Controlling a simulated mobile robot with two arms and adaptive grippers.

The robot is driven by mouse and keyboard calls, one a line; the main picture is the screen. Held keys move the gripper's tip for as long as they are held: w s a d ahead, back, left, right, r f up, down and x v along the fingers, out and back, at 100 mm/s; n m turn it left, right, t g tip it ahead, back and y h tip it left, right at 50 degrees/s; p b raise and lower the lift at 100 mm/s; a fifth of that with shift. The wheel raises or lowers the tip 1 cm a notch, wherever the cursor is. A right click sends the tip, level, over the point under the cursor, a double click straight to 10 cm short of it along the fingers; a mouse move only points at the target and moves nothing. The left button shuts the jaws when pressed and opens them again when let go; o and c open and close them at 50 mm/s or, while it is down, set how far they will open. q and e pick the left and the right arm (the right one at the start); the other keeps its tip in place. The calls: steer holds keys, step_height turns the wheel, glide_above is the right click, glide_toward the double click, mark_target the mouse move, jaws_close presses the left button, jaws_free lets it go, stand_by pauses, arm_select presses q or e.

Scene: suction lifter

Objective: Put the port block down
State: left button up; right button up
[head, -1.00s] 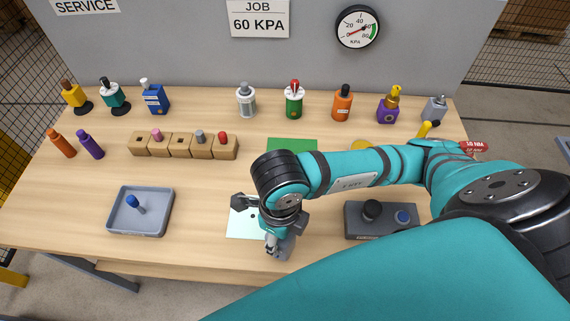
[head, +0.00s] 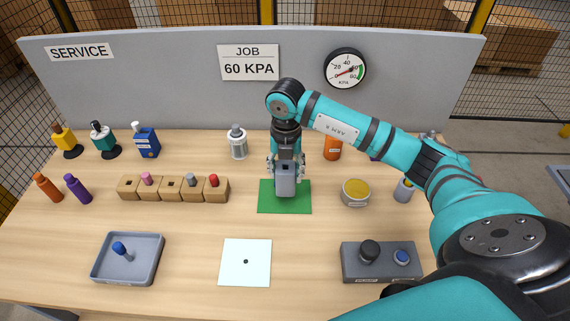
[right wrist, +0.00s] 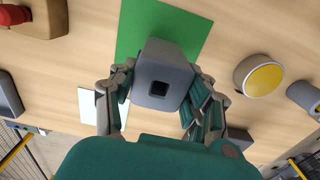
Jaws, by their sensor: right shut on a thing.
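The port block (head: 286,181) is a grey block, with a dark square opening in the face that shows in the right wrist view (right wrist: 158,88). My right gripper (head: 286,166) is shut on it, one finger on each side. It holds the block upright over the green mat (head: 267,205), near the mat's middle. I cannot tell whether the block's underside touches the mat. In the right wrist view, the green mat (right wrist: 138,32) shows beyond the block. My left gripper is not in view.
A white sheet with a dark dot (head: 246,272) lies in front. A tin with a yellow top (head: 355,192) stands right of the mat, a wooden row of holders (head: 172,189) left. A grey tray (head: 103,268) and a dark two-knob box (head: 380,273) are nearer. Bottles stand behind.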

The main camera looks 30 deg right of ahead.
mark_target(285, 168)
steer(key=w+d+f+p, duration=0.2)
steer(key=w+f, duration=0.1)
steer(key=shift+w, duration=0.25)
steer(key=shift+f, duration=0.45)
steer(key=shift+f, duration=0.1)
steer(key=o, duration=1.3)
steer(key=shift+c, duration=0.2)
